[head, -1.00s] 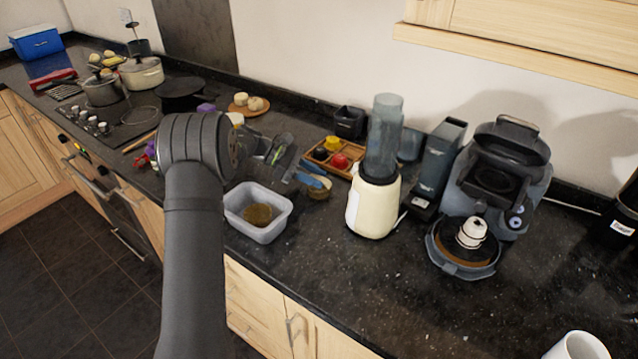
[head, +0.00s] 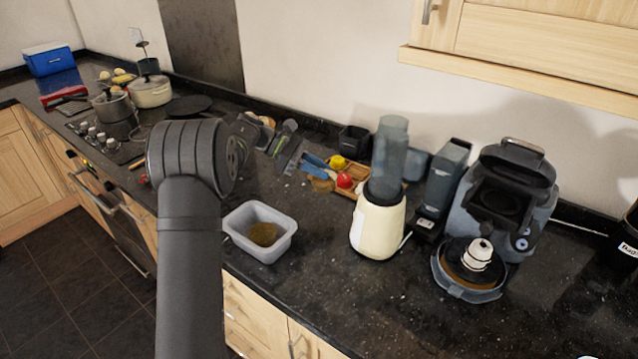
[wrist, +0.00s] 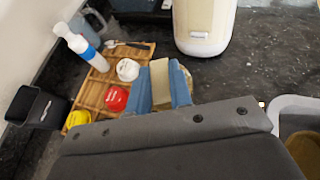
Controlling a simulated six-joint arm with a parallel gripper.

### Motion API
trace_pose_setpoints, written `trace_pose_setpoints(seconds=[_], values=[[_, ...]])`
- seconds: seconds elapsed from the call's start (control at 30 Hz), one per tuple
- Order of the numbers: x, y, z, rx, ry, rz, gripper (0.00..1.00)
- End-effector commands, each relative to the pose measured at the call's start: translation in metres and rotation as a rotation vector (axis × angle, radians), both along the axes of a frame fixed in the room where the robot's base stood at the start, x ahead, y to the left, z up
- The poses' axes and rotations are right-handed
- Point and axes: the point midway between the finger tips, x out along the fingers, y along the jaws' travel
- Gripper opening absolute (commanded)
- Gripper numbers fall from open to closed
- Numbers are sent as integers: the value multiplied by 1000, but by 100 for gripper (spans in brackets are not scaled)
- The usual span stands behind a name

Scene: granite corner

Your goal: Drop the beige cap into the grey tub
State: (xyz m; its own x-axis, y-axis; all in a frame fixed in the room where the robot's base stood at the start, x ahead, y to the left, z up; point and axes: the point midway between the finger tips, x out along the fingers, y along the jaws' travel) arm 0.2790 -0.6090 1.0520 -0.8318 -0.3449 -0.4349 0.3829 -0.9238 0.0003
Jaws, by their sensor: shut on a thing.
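My gripper (head: 318,170) has blue fingers and is shut on the beige cap (head: 321,184). It holds the cap at the left side of the wooden tray, seemingly above the worktop. In the wrist view the beige cap (wrist: 161,82) sits between the blue fingers (wrist: 163,92), which hide part of it. The grey tub (head: 282,243) stands to the lower left of my gripper in the head view, near the counter's front edge. A brownish round thing (head: 262,234) lies in it. The tub's rim (wrist: 292,103) shows at the right edge of the wrist view.
The wooden tray (wrist: 103,82) holds a red item (wrist: 114,98), a yellow item (wrist: 78,119), a white item (wrist: 128,69) and a bottle (wrist: 84,46). A cream blender (head: 378,228) stands right of the tub. Bare worktop lies between the tub and blender.

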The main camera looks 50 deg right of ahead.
Motion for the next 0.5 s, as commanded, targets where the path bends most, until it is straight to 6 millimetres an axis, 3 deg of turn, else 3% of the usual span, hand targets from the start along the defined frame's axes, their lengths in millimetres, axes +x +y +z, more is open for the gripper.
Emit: trace_pose_setpoints(seconds=[0.13, 0.5], values=[[0, 0, 10, 0, 0, 0, 0], [1, 2, 12, -1, 1, 10, 0]])
